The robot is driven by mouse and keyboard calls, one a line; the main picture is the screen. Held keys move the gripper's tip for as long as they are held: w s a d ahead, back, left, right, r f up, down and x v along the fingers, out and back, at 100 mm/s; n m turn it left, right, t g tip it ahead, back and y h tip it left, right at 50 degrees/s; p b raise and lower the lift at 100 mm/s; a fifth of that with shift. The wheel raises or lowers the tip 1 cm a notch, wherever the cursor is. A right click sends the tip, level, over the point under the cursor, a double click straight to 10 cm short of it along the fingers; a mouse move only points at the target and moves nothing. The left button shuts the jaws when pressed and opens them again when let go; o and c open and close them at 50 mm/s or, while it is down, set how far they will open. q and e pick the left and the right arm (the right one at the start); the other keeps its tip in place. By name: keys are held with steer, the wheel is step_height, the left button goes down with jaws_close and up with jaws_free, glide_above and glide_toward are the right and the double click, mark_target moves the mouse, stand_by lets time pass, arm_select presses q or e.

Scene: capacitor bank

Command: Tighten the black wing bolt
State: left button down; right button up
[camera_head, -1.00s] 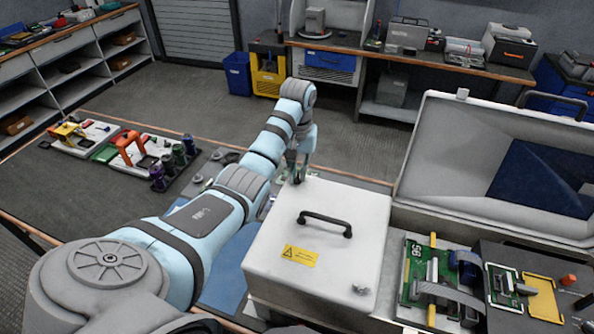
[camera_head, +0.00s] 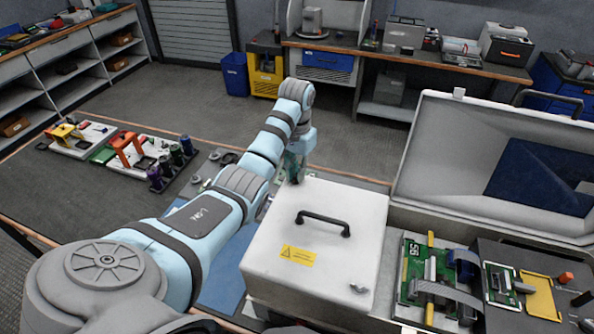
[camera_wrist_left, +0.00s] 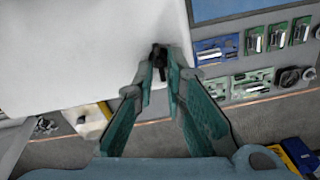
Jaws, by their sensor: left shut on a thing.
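The black wing bolt (camera_wrist_left: 158,52) stands at a corner of the white box in the left wrist view. My left gripper (camera_wrist_left: 160,72) is shut on it, with the green-padded fingertips on either side of its head. In the head view my left gripper (camera_head: 296,178) points down at the far left corner of the white box lid (camera_head: 268,240). The bolt is mostly hidden there by the fingers. I cannot tell how deep the bolt sits. My right gripper is not in view.
A black handle (camera_head: 323,223) and a yellow warning label (camera_head: 298,255) are on the lid. A silver wing fastener (camera_head: 358,289) is at its near right corner.

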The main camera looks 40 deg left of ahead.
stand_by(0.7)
arm_select(q)
steer(key=c, duration=1.8)
jaws_free()
steer(key=shift+s, duration=0.15)
